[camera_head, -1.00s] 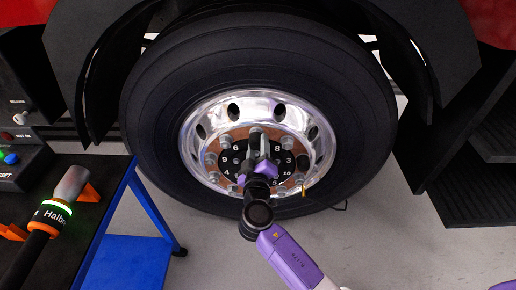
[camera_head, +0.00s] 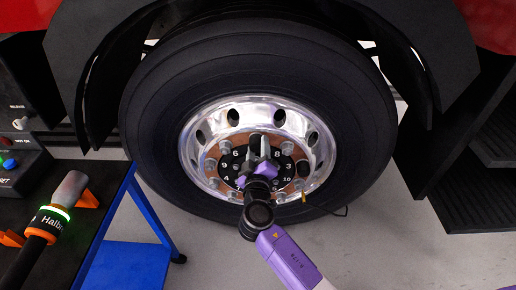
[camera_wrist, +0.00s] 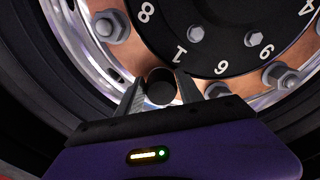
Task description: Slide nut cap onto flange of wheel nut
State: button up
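My gripper (camera_head: 258,147) is at the upper part of the wheel hub, in front of the ring of wheel nuts. In the wrist view its two grey fingers (camera_wrist: 160,95) stand on either side of a dark round nut cap (camera_wrist: 160,87) and appear closed on it. The cap also shows as a dark spot between the fingers in the head view (camera_head: 254,140). The wheel nut behind the cap is hidden, so I cannot tell whether the cap is over its flange. Bare wheel nuts show beside it, one at left (camera_wrist: 110,26) and one at right (camera_wrist: 281,77).
A black tyre (camera_head: 150,120) with a shiny rim (camera_head: 200,125) surrounds the hub. A numbered black disc (camera_wrist: 235,35) lies inside the nut ring. At left, a blue-framed trolley (camera_head: 150,208) carries a Halbe-marked tool (camera_head: 52,218). Black steps (camera_head: 470,195) stand at right.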

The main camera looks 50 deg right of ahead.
jog(key=o, duration=0.3)
jog(key=shift+o, duration=0.2)
jog(key=v, duration=0.7)
jog(key=shift+s+a, duration=0.25)
jog(key=shift+a, duration=0.05)
